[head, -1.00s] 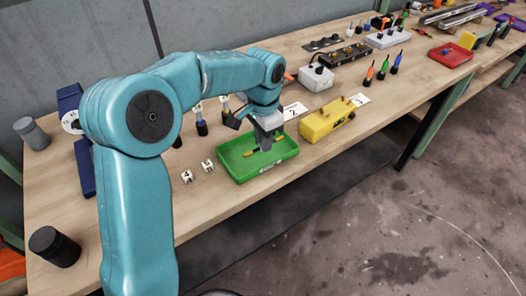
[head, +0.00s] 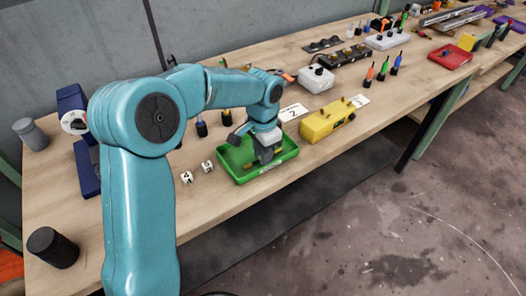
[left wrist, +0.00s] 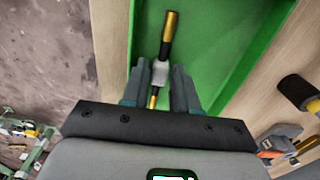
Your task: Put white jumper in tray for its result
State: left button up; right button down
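The green tray (head: 229,168) lies near the front edge of the bench. My left gripper (head: 266,160) points down into it. In the left wrist view the white jumper (left wrist: 160,73), a small white body with gold ends, sits between the fingertips of the left gripper (left wrist: 161,78). The fingers flank its white body closely and look shut on it. The tray's green floor and wall also show there (left wrist: 214,40). Whether the jumper touches the floor cannot be told. In the head view the gripper mostly hides the jumper. My right gripper is out of view.
Two small white marked blocks (head: 197,171) lie left of the tray. A yellow box (head: 327,120) stands to its right, with a card marked 2 (head: 292,112) behind. A black cylinder (head: 53,247) stands at the front left. Several coloured screwdrivers (head: 382,69) stand farther right.

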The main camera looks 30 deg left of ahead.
pick_arm(q)
jog(key=shift+r, duration=0.25)
notch_tip(320, 180, up, 12)
jog(key=p, duration=0.1)
jog(key=shift+s+f, duration=0.1)
dwell(0.5)
